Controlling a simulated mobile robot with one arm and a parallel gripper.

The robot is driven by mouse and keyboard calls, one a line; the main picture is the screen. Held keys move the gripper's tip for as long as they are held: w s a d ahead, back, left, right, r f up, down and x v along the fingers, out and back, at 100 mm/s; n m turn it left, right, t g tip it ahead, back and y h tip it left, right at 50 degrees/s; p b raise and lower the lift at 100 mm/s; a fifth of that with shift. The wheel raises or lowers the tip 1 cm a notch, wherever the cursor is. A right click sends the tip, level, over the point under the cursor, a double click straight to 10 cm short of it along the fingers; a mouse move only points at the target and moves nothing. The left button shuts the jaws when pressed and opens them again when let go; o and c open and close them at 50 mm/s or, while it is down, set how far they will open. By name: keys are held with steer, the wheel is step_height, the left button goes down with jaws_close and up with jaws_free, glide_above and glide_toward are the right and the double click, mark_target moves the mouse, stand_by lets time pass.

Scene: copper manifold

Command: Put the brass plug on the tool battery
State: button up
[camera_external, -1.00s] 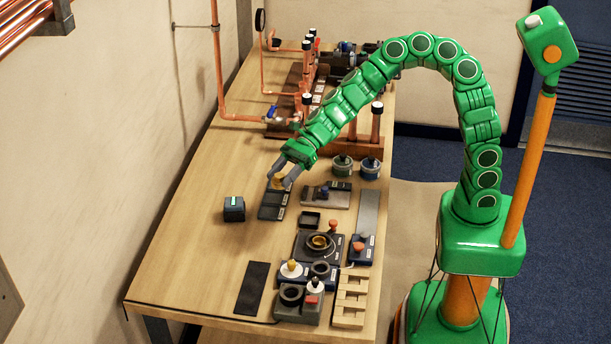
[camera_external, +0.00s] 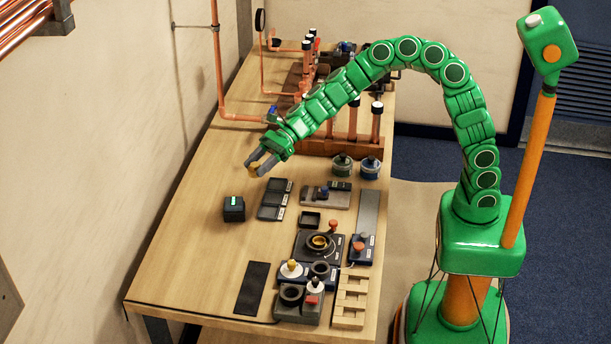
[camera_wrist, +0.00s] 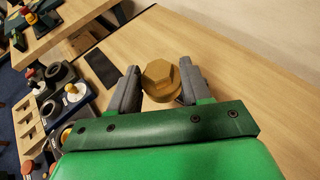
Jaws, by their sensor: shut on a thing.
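My gripper (camera_external: 258,165) is shut on the brass plug (camera_external: 255,167), which is held above the table behind the tool battery. In the wrist view the brass plug (camera_wrist: 160,79) is a gold hexagonal piece between the two grey fingers of my gripper (camera_wrist: 158,88). The tool battery (camera_external: 234,208) looks to be the small dark block with a lit green strip on its top, standing alone on the left of the table. The plug is apart from it. I cannot make out the battery in the wrist view.
A dark three-part tray (camera_external: 275,199) lies right of the battery. A black mat (camera_external: 257,288), a wooden rack (camera_external: 350,299) and several fixtures fill the front right. The copper manifold (camera_external: 350,144) stands at the back. The table's left side is clear.

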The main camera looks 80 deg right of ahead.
glide_above(237, 199)
steer(key=s, duration=0.1)
step_height(237, 199, down, 5)
steer(key=shift+s+d+f, duration=0.1)
steer(key=shift+s+f, duration=0.05)
steer(key=shift+w+f, duration=0.6)
steer(key=shift+f, duration=0.2)
steer(key=shift+w+a+f, duration=0.15)
steer(key=shift+a+f, duration=0.05)
steer(key=shift+f, duration=1.35)
steer(key=shift+f, duration=0.15)
steer(key=o, duration=1.1)
steer(key=shift+d+r, duration=0.1)
steer(key=shift+r, duration=0.1)
steer(key=v, duration=1.2)
